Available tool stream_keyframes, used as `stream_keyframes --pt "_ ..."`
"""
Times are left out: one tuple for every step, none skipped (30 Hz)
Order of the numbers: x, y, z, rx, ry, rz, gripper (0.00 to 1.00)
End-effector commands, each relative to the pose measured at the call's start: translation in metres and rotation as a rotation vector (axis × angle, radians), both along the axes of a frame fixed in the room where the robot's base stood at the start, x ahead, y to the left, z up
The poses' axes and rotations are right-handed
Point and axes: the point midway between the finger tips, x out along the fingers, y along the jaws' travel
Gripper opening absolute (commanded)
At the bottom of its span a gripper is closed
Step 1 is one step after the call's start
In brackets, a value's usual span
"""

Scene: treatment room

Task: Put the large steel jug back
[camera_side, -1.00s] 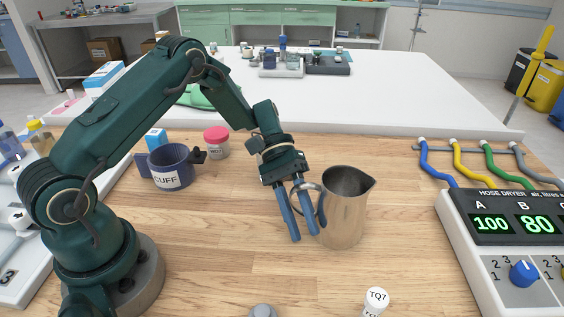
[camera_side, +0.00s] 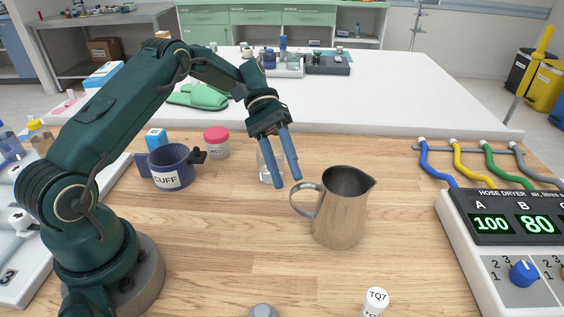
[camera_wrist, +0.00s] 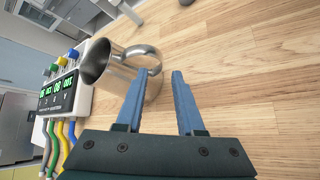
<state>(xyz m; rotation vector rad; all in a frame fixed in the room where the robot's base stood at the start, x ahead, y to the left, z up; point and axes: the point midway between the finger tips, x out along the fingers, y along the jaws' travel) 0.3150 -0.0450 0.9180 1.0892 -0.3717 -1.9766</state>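The large steel jug (camera_side: 341,212) stands upright on the wooden bench in the side view, its handle to the left and its spout to the right. My gripper (camera_side: 287,183) is raised above the bench, up and left of the jug's handle, apart from it. Its two blue fingers are spread with nothing between them. In the wrist view the jug (camera_wrist: 118,72) shows beyond the left finger, its handle towards my open gripper (camera_wrist: 159,78). A clear glass vessel (camera_side: 268,166) stands behind my fingers and is partly hidden by them.
The hose dryer (camera_side: 515,235) stands right of the jug; coloured hoses run behind it. A white TQT cylinder (camera_side: 376,302) is at the front.

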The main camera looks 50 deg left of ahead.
Motion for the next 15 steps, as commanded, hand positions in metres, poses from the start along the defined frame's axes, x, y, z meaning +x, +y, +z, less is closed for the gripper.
stream_keyframes --pt "0.002 0.004 0.002 0.000 -0.001 0.002 0.37" --pt "0.003 0.006 0.004 0.000 -0.002 0.001 0.37" --pt "0.004 0.009 0.006 -0.001 -0.002 0.001 0.37" --pt "0.004 0.010 0.007 -0.001 -0.002 0.001 0.37" --pt "0.005 0.012 0.008 0.000 -0.001 0.001 0.37" --pt "0.005 0.014 0.009 0.000 0.001 0.001 0.37" --pt "0.006 0.015 0.010 0.000 0.001 0.001 0.37" --pt "0.006 0.016 0.011 0.000 0.001 0.001 0.37" --pt "0.006 0.017 0.012 0.001 0.001 0.000 0.37" --pt "0.006 0.017 0.012 0.002 0.001 -0.001 0.37" --pt "0.006 0.018 0.013 0.004 0.000 -0.002 0.37" --pt "0.006 0.017 0.015 0.011 -0.004 -0.004 0.37" --pt "0.005 0.017 0.017 0.021 -0.009 -0.006 0.37" --pt "0.005 0.016 0.020 0.033 -0.015 -0.008 0.37" --pt "0.004 0.014 0.024 0.055 -0.026 -0.013 0.37"
